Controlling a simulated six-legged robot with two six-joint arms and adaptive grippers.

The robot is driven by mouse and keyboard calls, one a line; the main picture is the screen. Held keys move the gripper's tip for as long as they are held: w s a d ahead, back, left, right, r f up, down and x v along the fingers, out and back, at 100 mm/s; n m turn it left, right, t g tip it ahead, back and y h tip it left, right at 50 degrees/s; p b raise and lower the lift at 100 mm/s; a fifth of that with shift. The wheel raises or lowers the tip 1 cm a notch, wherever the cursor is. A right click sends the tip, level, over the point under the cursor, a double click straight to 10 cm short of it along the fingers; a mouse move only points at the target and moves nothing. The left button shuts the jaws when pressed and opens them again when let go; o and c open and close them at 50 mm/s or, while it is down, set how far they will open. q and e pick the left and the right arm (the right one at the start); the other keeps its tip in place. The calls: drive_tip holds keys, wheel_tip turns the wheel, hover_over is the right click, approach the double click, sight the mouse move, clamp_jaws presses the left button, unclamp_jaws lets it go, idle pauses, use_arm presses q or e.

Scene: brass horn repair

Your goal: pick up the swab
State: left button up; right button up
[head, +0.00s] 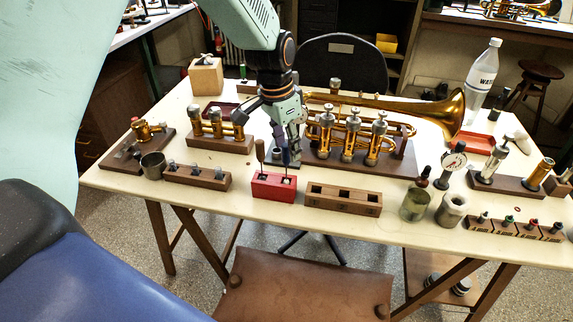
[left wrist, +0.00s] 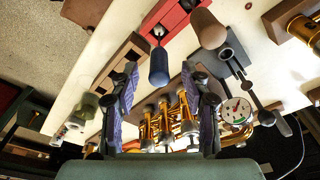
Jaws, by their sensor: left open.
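A red block (head: 273,187) with holes stands near the front edge of the table. A dark blue rounded handle (left wrist: 158,65) and a wooden handle (left wrist: 207,28) stand up from it; the wooden one also shows in the head view (head: 261,150). I cannot tell for sure which is the swab, as no tip shows. My left gripper (head: 287,150) is open above the block, pointing down. In the left wrist view the blue handle stands between and beyond the fingers (left wrist: 163,98), apart from both. My right gripper is not in view.
A brass trumpet (head: 438,116) lies in its stand just behind and right. A wooden block with holes (head: 343,199) is right of the red block, and a wooden rack (head: 197,178) is left. Bare tabletop shows at the front edge.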

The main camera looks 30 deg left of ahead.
sight(288, 157)
use_arm(q)
wheel_tip(288, 157, down, 4)
drive_tip(key=shift+w+d+f+b, duration=0.1)
drive_tip(key=shift+d+f+b, duration=0.05)
drive_tip(key=shift+b, duration=0.2)
clamp_jaws()
